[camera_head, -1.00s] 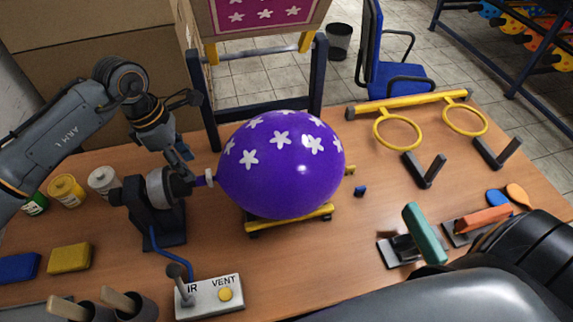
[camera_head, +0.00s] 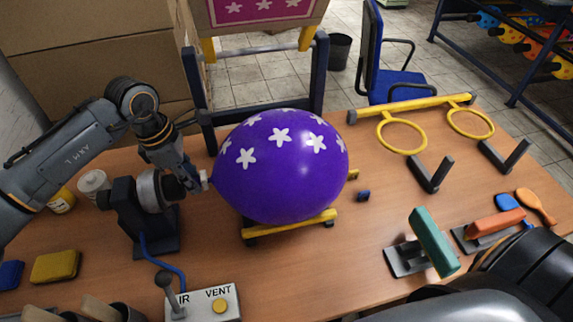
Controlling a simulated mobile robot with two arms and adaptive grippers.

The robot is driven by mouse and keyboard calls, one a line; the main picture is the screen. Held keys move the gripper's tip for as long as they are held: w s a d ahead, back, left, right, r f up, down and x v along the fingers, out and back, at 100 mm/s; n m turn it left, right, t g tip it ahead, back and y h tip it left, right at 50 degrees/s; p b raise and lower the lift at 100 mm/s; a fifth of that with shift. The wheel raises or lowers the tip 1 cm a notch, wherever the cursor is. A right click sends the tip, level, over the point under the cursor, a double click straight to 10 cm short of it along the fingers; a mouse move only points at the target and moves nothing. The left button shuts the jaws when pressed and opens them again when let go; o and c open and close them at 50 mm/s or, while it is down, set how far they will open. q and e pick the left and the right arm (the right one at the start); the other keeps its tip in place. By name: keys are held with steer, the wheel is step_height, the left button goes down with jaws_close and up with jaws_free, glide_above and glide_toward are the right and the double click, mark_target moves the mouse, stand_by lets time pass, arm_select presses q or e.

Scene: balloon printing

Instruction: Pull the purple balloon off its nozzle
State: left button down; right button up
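The purple balloon (camera_head: 279,170) with white stars is inflated and rests on a yellow cradle (camera_head: 290,228). Its neck (camera_head: 205,180), with a pale ring or clip, points left at the nozzle (camera_head: 160,189) on a dark stand. My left gripper (camera_head: 194,178) is at the neck, between the nozzle and the balloon. Its fingers overlap the neck and nozzle tip, so whether they are closed on the neck cannot be told. My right arm (camera_head: 530,270) fills the lower right; its gripper is not visible.
A control box (camera_head: 205,303) with a lever and yellow button stands at the front. A yellow rack (camera_head: 412,108) with two rings is at the back right. A screen frame (camera_head: 262,90) stands behind the balloon.

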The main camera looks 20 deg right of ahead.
arm_select(q)
steer(key=shift+d+f, duration=0.1)
steer(key=shift+d, duration=0.1)
stand_by(0.6)
steer(key=shift+s+d+b, duration=0.1)
steer(key=shift+d+b, duration=0.4)
steer(key=shift+b, duration=0.05)
step_height(320, 180, up, 17)
steer(key=p, duration=0.6)
steer(key=shift+p, duration=0.35)
stand_by(0.4)
